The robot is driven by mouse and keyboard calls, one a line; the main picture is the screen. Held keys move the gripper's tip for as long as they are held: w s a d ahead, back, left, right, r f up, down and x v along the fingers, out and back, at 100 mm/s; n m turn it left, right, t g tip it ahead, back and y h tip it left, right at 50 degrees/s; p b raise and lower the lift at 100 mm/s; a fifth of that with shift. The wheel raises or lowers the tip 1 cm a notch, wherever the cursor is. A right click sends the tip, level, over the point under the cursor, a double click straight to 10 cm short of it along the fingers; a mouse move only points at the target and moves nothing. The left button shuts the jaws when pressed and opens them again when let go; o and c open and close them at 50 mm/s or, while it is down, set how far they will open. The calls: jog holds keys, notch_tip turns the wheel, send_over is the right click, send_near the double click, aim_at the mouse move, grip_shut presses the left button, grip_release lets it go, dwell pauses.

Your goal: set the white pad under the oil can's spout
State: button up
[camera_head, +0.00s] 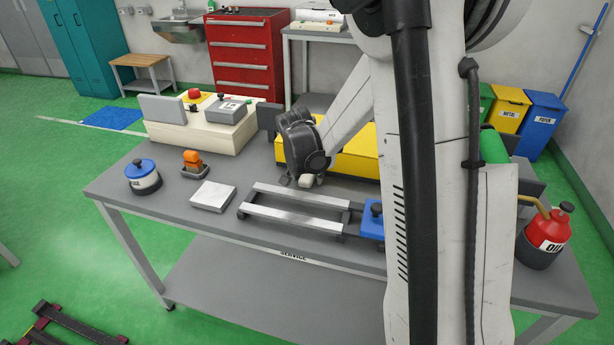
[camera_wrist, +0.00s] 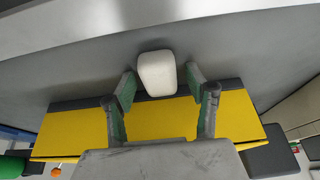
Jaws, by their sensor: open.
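A small white rounded pad (camera_wrist: 157,73) lies on the grey bench in the wrist view, between and slightly beyond my fingertips. In the head view the pad (camera_head: 306,181) shows partly, just below my gripper (camera_head: 297,179). My gripper (camera_wrist: 162,80) is open, one finger on each side of the pad, with gaps visible. The red oil can (camera_head: 553,232), with a dark base and an OIL label, stands at the bench's right end. Its yellowish spout (camera_head: 537,205) points left. My arm hides the bench left of the can.
A metal rail frame (camera_head: 296,207) and a blue block (camera_head: 372,222) lie in front of my gripper. A yellow box (camera_head: 350,153) is behind it. A pale flat plate (camera_head: 213,196), an orange item (camera_head: 193,162) and a blue-lidded pot (camera_head: 142,177) stand to the left.

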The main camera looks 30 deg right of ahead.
jog(key=shift+r, duration=0.1)
jog(key=p+v, duration=0.2)
jog(key=v, duration=1)
jog(key=s+a+r+n+t+y, duration=0.1)
jog(key=s+a+r+n, duration=0.1)
jog(key=s, duration=0.6)
jog(key=s+a+r+n+t+y, duration=0.1)
jog(key=s+a+r+n, duration=0.2)
jog(key=s+a, duration=0.3)
jog(key=s+a+r+n+t+y, duration=0.1)
jog(key=s+a+r+n, duration=0.2)
jog(key=s, duration=0.6)
jog(key=shift+s+a+n+t, duration=0.3)
jog(key=shift+a+t, duration=0.1)
jog(key=shift+a, duration=0.25)
jog(key=shift+o, duration=0.4)
jog(key=shift+s+a+f, duration=0.2)
jog(key=shift+s, duration=0.2)
jog(key=shift+w+r, duration=0.1)
